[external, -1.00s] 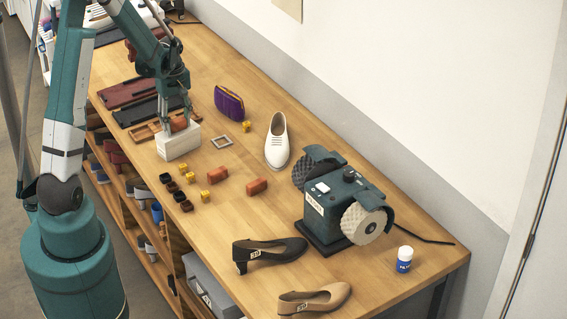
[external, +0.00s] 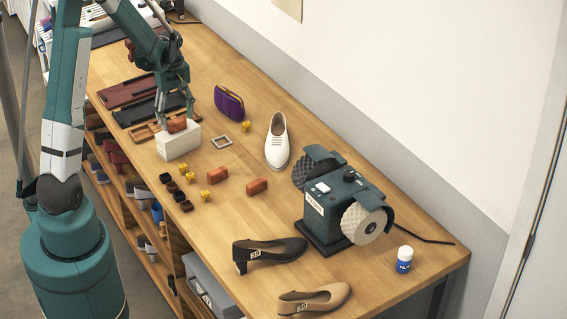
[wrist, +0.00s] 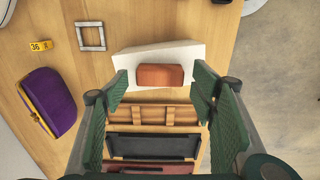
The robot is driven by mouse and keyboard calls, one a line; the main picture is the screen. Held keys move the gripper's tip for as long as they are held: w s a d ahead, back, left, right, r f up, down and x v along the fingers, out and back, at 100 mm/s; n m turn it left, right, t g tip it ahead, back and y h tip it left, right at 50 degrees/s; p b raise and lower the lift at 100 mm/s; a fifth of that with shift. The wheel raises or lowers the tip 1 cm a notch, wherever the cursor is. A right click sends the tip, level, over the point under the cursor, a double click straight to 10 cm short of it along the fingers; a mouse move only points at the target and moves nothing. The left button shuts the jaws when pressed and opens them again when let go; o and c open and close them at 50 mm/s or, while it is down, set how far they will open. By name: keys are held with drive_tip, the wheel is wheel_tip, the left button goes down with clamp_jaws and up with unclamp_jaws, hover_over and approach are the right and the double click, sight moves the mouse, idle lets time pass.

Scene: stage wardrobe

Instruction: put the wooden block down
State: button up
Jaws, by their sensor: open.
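A reddish-brown wooden block (external: 177,125) lies on top of a white box (external: 180,147) near the table's left edge. In the wrist view the block (wrist: 160,76) rests on the white top (wrist: 188,54), long side across the picture. My gripper (external: 176,112) is just above and behind the block. In the wrist view its green fingers are spread wide on both sides, with clear gaps to the block, and nothing is held. Two similar blocks lie on the table, one at the middle (external: 218,173) and one to its right (external: 257,186).
A square grey frame (external: 220,142) and purple purse (external: 229,103) are right of the box. A wooden tray (external: 143,133) and dark trays are behind. Small yellow and dark pieces lie in front. A white shoe (external: 277,143) and grinder (external: 340,208) stand farther right.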

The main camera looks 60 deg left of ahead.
sight(178, 122)
wheel_tip(178, 122, up, 10)
idle(0.6)
drive_tip(key=shift+f, duration=0.1)
idle(0.4)
drive_tip(key=s+d+r+m+t, duration=0.1)
drive_tip(key=d+r+m, duration=0.25)
drive_tip(key=d, duration=0.35)
drive_tip(key=d+r+m+t+y, duration=0.1)
drive_tip(key=d+r+m, duration=0.1)
drive_tip(key=d+r, duration=0.4)
drive_tip(key=s+d+r+m+t, duration=0.1)
drive_tip(key=d+r+m, duration=0.2)
drive_tip(key=d, duration=0.6)
drive_tip(key=s+d+r+m+t, duration=0.1)
drive_tip(key=s+d+m, duration=0.3)
drive_tip(key=d, duration=0.5)
drive_tip(key=s+d+r+m+t+h, duration=0.1)
drive_tip(key=s+d+m, duration=0.4)
drive_tip(key=d, duration=0.5)
drive_tip(key=shift+s+r+t, duration=0.5)
drive_tip(key=shift+s+t, duration=0.6)
drive_tip(key=shift+f+m, duration=0.15)
drive_tip(key=shift+m, duration=0.1)
